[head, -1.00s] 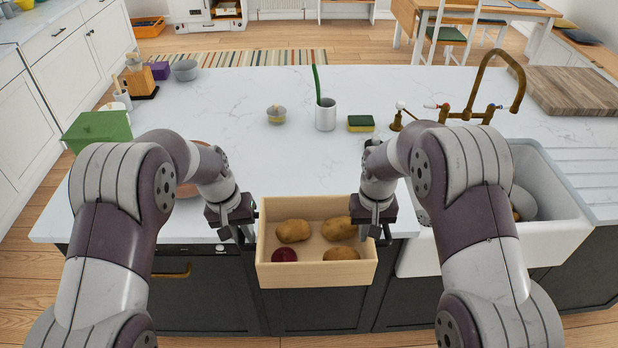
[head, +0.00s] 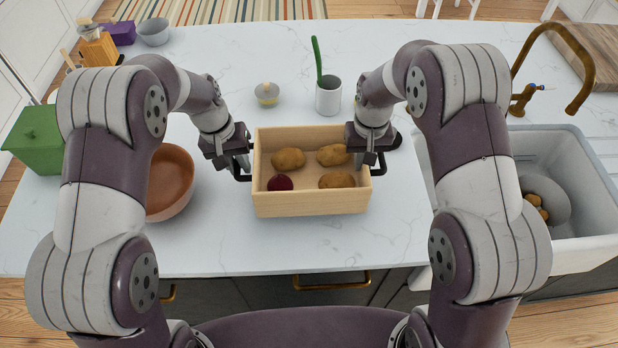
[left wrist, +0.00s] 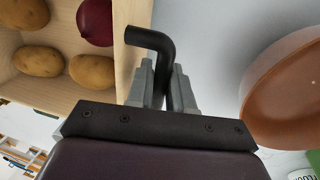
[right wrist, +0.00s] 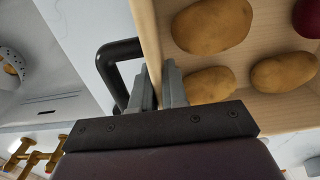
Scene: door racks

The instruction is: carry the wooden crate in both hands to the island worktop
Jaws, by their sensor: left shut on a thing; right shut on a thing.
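The wooden crate (head: 311,205) is light, open-topped and roughly level, over the front part of the island worktop (head: 230,245). Several potatoes (head: 288,159) and a dark red round vegetable (head: 280,182) lie in it. My left gripper (head: 238,165) is shut on the black handle (left wrist: 96,18) at the crate's left side. My right gripper (head: 371,160) is shut at the crate's right side, by its black handle (right wrist: 104,62); the exact grip there is unclear. I cannot tell whether the crate's base touches the worktop.
A brown bowl (head: 172,182) stands close left of my left gripper, with a green box (head: 38,140) further left. A small bowl (head: 266,93) and a white cup (head: 328,98) stand behind the crate. The sink (head: 590,215) is at the right. Worktop before the crate is clear.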

